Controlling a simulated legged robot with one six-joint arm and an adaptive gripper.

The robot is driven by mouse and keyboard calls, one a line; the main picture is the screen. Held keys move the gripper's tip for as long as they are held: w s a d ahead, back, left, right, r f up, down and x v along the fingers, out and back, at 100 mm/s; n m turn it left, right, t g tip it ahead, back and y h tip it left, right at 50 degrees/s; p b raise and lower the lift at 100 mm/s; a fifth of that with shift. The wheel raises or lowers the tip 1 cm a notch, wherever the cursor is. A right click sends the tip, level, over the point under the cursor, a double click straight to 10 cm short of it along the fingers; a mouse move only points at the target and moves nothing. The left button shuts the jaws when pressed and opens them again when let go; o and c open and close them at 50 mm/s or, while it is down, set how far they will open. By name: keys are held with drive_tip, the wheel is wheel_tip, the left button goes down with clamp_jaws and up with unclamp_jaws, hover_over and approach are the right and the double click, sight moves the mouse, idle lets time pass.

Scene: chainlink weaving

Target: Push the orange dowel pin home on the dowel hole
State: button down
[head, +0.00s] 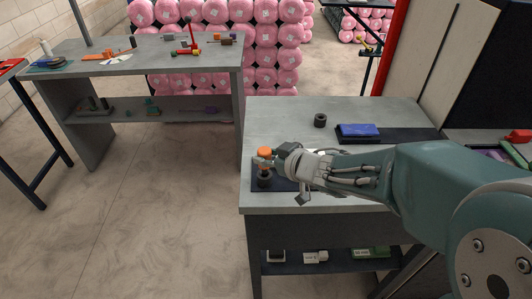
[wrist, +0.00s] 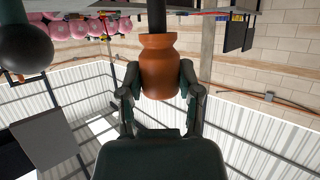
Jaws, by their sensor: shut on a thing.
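The orange dowel pin (head: 264,152) is upright near the front left corner of the grey table in the head view. In the wrist view the orange pin (wrist: 160,62) sits between both fingers of my gripper (wrist: 160,85), which are shut on it. A dark shaft (wrist: 156,15) runs on from the pin's end there. Below the pin in the head view is a dark round piece (head: 264,180) on a dark mat (head: 286,186). The dowel hole itself is hidden, and I cannot tell how deep the pin sits.
A black ring (head: 320,120) stands farther back on the grey table (head: 270,112). A blue block (head: 359,130) lies on a dark tray (head: 400,136) to the right. The table's left edge is close to the pin. Another bench (head: 130,60) with small parts stands behind left.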

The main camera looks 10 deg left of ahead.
drive_tip(key=shift+f, duration=1.55)
drive_tip(key=shift+c, duration=1)
unclamp_jaws()
drive_tip(key=v, duration=1.2)
